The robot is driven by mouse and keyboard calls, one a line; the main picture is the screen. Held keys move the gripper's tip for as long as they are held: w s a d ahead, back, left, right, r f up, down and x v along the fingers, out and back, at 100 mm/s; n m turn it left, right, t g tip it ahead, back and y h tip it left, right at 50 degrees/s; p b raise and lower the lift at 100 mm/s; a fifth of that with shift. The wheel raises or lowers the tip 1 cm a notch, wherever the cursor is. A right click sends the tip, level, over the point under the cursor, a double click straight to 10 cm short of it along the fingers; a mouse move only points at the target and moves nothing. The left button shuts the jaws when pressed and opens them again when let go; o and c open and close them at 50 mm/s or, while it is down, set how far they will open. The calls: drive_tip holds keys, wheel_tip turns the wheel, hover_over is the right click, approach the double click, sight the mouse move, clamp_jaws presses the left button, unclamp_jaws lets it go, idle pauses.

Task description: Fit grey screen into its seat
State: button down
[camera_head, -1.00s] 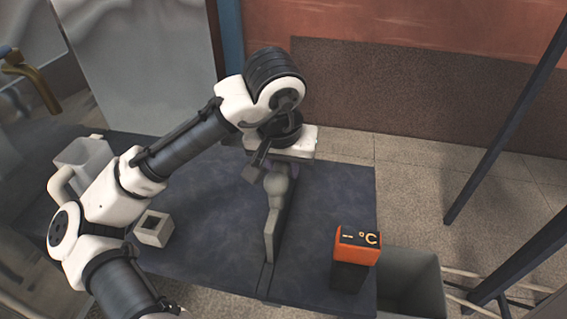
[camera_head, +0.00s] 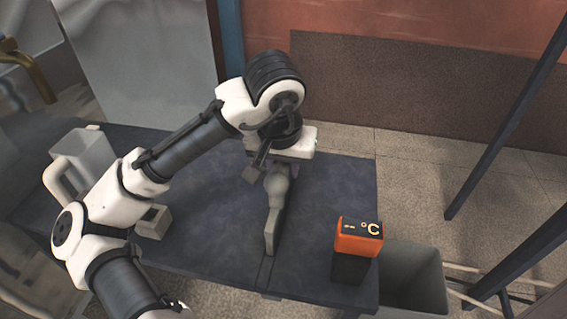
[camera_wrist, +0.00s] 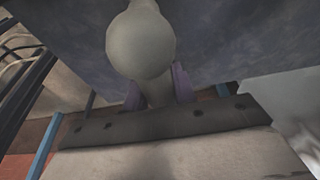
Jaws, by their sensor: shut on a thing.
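A grey piece with a round knob on top (camera_head: 276,184) and a flat, narrow lower part stands near the middle of the dark table. I cannot tell for sure that it is the grey screen. My gripper (camera_wrist: 158,94) is shut on its neck. In the wrist view the knob (camera_wrist: 141,45) hides much of the fingertips, and purple finger pads show on both sides. In the head view the wrist is above and behind the piece. A thin groove (camera_head: 266,272) runs in the table just below the piece. I cannot tell whether it is the seat.
An orange °C display on a black body (camera_head: 359,238) stands at the right front of the table (camera_head: 335,200). A grey bin (camera_head: 415,275) is beyond the right edge. A jug (camera_head: 85,150) and a hollow pale block (camera_head: 153,222) are at left, partly behind my arm.

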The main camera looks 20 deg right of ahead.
drive_tip(key=shift+f+b, duration=1.55)
drive_tip(key=shift+f, duration=0.85)
drive_tip(key=c, duration=1.1)
unclamp_jaws()
drive_tip(key=shift+o, duration=0.2)
drive_tip(key=v, duration=1.3)
drive_tip(key=shift+s+r+p, duration=0.1)
drive_tip(key=shift+r+p, duration=0.25)
drive_tip(key=shift+r, duration=0.05)
